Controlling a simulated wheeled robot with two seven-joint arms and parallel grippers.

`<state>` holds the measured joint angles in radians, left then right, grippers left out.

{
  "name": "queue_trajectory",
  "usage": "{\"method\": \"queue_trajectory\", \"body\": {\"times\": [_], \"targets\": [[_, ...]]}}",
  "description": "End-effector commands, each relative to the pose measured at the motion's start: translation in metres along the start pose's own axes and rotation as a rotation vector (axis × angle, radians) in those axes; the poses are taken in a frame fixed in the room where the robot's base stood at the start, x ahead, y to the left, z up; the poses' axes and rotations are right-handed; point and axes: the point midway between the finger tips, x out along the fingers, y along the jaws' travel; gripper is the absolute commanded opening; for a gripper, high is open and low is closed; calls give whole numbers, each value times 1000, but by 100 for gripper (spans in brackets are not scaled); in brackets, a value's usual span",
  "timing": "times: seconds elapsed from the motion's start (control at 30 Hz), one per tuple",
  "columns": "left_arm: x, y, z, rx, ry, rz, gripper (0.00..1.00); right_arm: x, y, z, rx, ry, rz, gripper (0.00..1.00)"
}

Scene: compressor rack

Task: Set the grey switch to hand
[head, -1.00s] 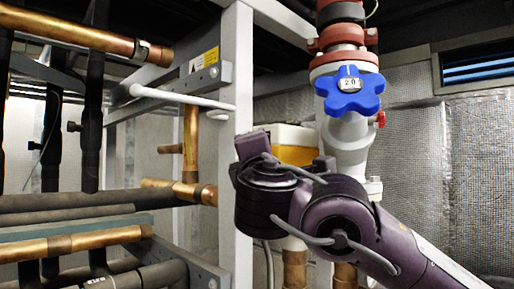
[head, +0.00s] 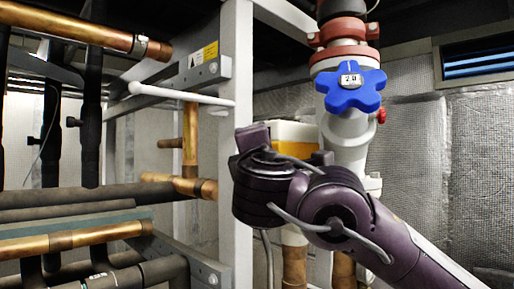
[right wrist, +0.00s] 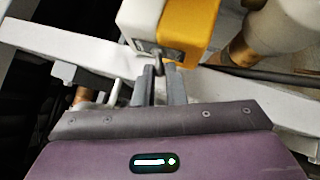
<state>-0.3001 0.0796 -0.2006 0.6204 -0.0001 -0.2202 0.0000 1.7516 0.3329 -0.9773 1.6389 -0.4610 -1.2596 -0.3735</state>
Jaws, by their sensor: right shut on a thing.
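A white and yellow box (head: 294,142) sits behind my right arm in the head view. In the right wrist view the same box (right wrist: 192,28) fills the top middle. The small grey switch (right wrist: 158,60) sticks out from the box's near face. My right gripper (right wrist: 159,72) has its two grey fingers closed around the switch's lever. The switch's markings are too small to read. In the head view my right wrist hides the switch and the fingers. My left gripper is not in view.
A grey upright post (head: 237,150) stands just left of my right wrist. A blue hand wheel (head: 350,92) on a white valve is above and right of it. Copper pipes (head: 75,240) and dark insulated pipes fill the left side.

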Motion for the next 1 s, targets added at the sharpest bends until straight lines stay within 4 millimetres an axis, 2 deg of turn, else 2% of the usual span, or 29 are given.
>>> {"method": "queue_trajectory", "body": {"times": [0.17, 0.7, 1.0], "targets": [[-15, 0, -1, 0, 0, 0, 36, 1, 6, -2, 55, 6, -55, 0], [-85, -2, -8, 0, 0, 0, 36, 5, 26, 3, 377, 6, -377, 0], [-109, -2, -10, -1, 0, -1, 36, 8, 30, 6, 506, 4, -505, 0]]}}
